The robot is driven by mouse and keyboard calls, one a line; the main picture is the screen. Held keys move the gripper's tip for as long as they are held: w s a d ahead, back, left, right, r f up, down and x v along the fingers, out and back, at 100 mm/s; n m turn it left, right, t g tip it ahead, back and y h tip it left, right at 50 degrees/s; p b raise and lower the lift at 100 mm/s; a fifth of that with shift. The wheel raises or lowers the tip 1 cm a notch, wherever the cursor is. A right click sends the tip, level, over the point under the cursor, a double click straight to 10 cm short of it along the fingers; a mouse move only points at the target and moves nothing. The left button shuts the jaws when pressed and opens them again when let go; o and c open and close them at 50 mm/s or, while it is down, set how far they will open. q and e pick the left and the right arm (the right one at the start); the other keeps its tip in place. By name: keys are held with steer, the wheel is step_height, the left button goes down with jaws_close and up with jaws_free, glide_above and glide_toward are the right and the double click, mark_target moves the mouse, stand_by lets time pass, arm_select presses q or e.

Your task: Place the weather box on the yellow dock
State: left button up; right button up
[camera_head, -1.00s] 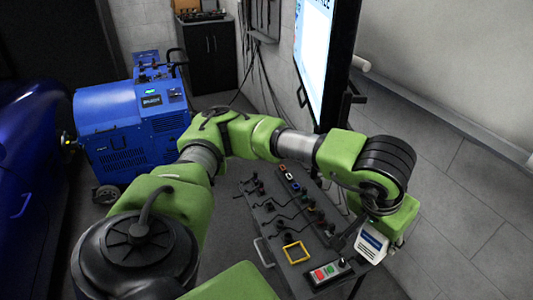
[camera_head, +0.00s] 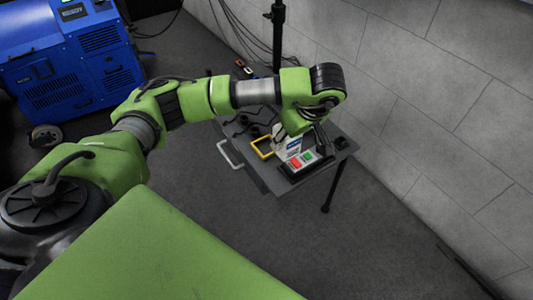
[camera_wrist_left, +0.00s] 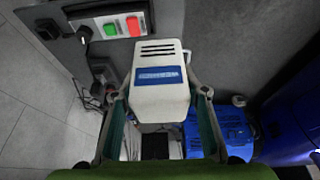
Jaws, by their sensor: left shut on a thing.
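The weather box (camera_head: 287,148) is a small white box with a blue label and dark vent slots. My left gripper (camera_head: 306,132) is shut on it, and in the left wrist view the box (camera_wrist_left: 160,98) sits between the two fingers. The yellow dock (camera_head: 257,152) is a square yellow frame on the dark table. In the head view the box appears just right of the dock, and its lower part is close to the table top. I cannot tell whether it touches the table. The dock is not visible in the left wrist view. My right gripper is not in view.
A button box (camera_head: 305,164) with red and green buttons lies at the table's near right edge, close to the weather box. Dark cables and connectors lie behind the dock. A light handle (camera_head: 229,153) is on the table's left edge. A blue machine (camera_head: 70,60) stands at upper left.

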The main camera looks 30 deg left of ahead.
arm_select(q)
steer(key=w+a+f, duration=0.2)
steer(key=a+f, duration=0.1)
steer(key=w+a+f+b, duration=0.1)
steer(key=w+a+f, duration=0.1)
steer(key=a+f, duration=0.1)
steer(key=w+a+f+b, duration=0.1)
steer(key=w+a+f, duration=0.2)
steer(key=a, duration=0.2)
steer(key=shift+w+f, duration=0.1)
steer(key=shift+f, duration=0.05)
steer(key=shift+w+a+f, duration=0.15)
steer(key=shift+a+f, duration=0.2)
steer(key=shift+f, duration=0.1)
step_height(320, 180, down, 2)
steer(key=shift+f+b, duration=0.25)
steer(key=shift+b, duration=0.15)
steer(key=shift+w+f, duration=0.1)
steer(key=shift+f, duration=0.1)
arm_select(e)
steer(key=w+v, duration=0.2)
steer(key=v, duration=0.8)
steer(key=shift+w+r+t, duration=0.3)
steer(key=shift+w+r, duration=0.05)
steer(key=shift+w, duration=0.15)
arm_select(q)
steer(key=shift+f, duration=0.15)
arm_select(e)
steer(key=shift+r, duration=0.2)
